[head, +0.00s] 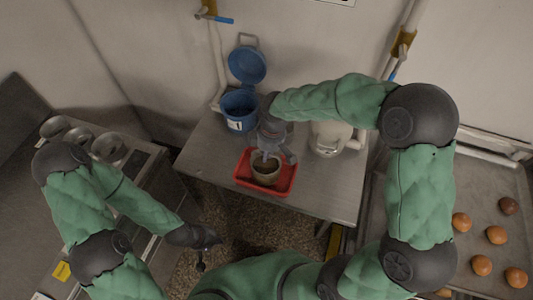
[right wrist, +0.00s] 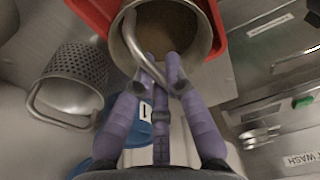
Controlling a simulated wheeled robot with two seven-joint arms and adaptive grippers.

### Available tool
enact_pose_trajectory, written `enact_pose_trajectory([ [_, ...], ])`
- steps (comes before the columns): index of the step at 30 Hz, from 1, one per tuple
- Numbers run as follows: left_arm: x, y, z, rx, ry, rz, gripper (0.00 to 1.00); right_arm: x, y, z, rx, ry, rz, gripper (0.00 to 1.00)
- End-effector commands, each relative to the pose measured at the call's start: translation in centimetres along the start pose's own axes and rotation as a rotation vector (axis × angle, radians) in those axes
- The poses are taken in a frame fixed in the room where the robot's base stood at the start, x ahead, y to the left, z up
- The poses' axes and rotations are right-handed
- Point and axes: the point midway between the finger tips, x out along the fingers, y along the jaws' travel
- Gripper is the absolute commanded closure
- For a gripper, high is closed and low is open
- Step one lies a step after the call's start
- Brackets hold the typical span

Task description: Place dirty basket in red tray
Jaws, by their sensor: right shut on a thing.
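The dirty basket (head: 266,176) is a round metal pot with a brown inside and a hooped handle. It is within the outline of the red tray (head: 246,186) in the head view, upright or nearly so; I cannot tell whether its base touches the tray. In the right wrist view the dirty basket (right wrist: 209,40) shows its brown inside, with the red tray (right wrist: 95,12) behind it. My right gripper (head: 270,155) is shut on its handle, and the fingers (right wrist: 163,75) show there too. My left gripper (head: 207,248) hangs low left of the table, apart from the tray; its opening is unclear.
A blue bin (head: 238,110) with a raised lid is behind the tray on the steel table (head: 310,195). Metal pots (head: 108,147) stand at left.

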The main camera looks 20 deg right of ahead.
Motion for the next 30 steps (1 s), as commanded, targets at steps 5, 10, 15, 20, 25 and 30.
enact_pose_trajectory([
  [5, 0.0, 0.0, 0.0, 0.000, 0.000, 0.000, 1.00, 0.1, 0.1, 0.0, 0.001, 0.002, 0.002, 1.00],
  [10, 0.2, -0.1, 0.0, 0.000, 0.000, 0.000, 1.00, 0.3, 0.1, 0.0, 0.001, 0.002, 0.002, 1.00],
  [15, 0.2, -0.1, 0.0, 0.000, 0.000, 0.000, 1.00, 0.4, 0.0, 0.0, 0.001, 0.001, 0.001, 0.63],
  [20, 0.2, -0.1, 0.0, 0.000, 0.000, 0.000, 1.00, 0.4, 0.0, 0.0, 0.001, 0.001, 0.001, 0.63],
  [25, 0.1, 0.0, 0.0, 0.000, 0.000, 0.000, 1.00, 0.3, 0.0, 0.0, 0.001, 0.001, 0.001, 0.63],
  [30, -0.2, 0.1, 0.0, 0.000, 0.000, 0.000, 1.00, -1.2, 0.1, -0.1, 0.001, 0.003, 0.004, 0.63],
])
